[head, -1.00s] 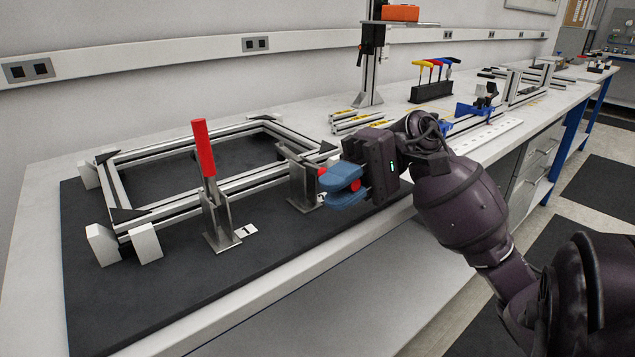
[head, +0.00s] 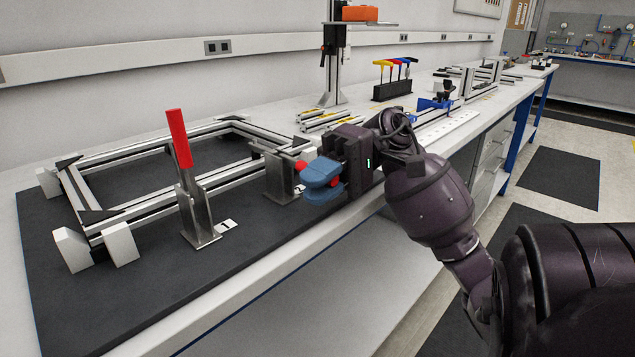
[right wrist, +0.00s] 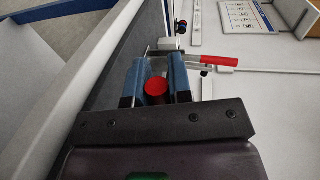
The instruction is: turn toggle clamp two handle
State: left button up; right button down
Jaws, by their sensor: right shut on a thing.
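The second toggle clamp (head: 281,178) stands on the black mat, right of the first one. Its red handle (head: 301,165) points toward me and is mostly hidden by the gripper. My right gripper (head: 322,180) has blue fingers and is shut on that handle. In the right wrist view, the round red handle end (right wrist: 156,88) sits between the two blue fingers (right wrist: 155,80). The first toggle clamp (head: 196,210) stands to the left, with its red handle (head: 179,138) upright and slightly tilted, next to a "1" label (head: 227,226). My left gripper is not in view.
An aluminium profile frame (head: 140,208) lies on the black mat (head: 130,290) behind the clamps. White blocks (head: 120,244) hold its near-left corner. Farther along the bench are an upright stand (head: 334,70) and a hex-key holder (head: 392,90). The mat's front is clear.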

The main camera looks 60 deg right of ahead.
jog(key=c, duration=1)
grip_release()
jog(key=shift+c, duration=0.2)
pick_arm(q)
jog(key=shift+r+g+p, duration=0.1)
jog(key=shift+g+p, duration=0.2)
jog(key=shift+p, duration=0.45)
pick_arm(e)
jog(key=v, duration=1)
jog(key=shift+d, duration=0.4)
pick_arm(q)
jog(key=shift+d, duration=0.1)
pick_arm(e)
jog(key=shift+s, duration=0.15)
